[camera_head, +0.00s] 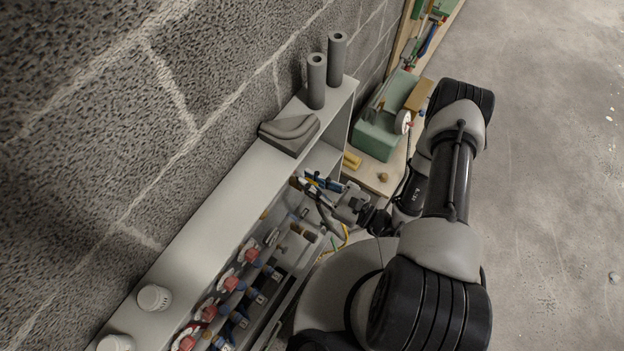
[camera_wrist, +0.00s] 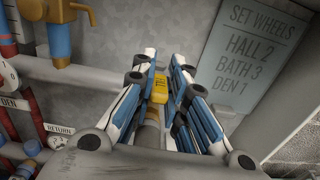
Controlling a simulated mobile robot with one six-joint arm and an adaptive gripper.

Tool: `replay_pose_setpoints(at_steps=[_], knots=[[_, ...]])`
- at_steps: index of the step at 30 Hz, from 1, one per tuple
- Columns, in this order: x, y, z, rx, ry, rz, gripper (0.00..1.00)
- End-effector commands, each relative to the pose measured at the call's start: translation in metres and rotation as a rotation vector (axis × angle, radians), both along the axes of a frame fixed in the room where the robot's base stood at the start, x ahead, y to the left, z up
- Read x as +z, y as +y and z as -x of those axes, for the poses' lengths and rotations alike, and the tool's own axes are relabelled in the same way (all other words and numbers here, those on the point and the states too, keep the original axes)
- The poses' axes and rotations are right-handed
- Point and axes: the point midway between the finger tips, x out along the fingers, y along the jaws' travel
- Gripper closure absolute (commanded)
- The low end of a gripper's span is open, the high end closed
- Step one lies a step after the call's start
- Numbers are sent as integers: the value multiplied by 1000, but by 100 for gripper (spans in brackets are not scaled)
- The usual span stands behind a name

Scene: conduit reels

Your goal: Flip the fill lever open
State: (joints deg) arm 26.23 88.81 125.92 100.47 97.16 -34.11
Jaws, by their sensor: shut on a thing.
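My gripper (camera_wrist: 165,100) shows in the wrist view with blue and white fingers on both sides of a small yellow lever (camera_wrist: 159,88). The fingers are shut on the lever, which stands at the end of a brass-coloured stem between them. The fingers hide part of the lever's sides. In the head view my gripper (camera_head: 318,186) reaches into the right end of the open grey manifold cabinet (camera_head: 205,228). The lever is too small there to make out clearly.
A sign (camera_wrist: 252,45) reads SET WHEELS, HALL 2, BATH 3, DEN 1. An orange-brass fitting (camera_wrist: 58,30) and a grey pipe lie left of the fingers. Red valves (camera_head: 228,280) line the cabinet. A green box (camera_head: 380,128) stands on the bench behind.

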Motion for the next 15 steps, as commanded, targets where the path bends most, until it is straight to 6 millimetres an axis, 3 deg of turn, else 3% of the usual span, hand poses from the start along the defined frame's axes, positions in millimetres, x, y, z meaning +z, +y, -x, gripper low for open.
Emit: replay_pose_setpoints(at_steps=[1, 2, 3, 10, 15], knots=[[0, 0, 0, 1, 1, -1, 100], [0, 0, 0, 1, 1, -1, 85], [0, 0, 0, 1, 1, -1, 83], [0, 0, 0, 2, 1, -1, 67], [0, 0, 0, 2, 1, -1, 66]])
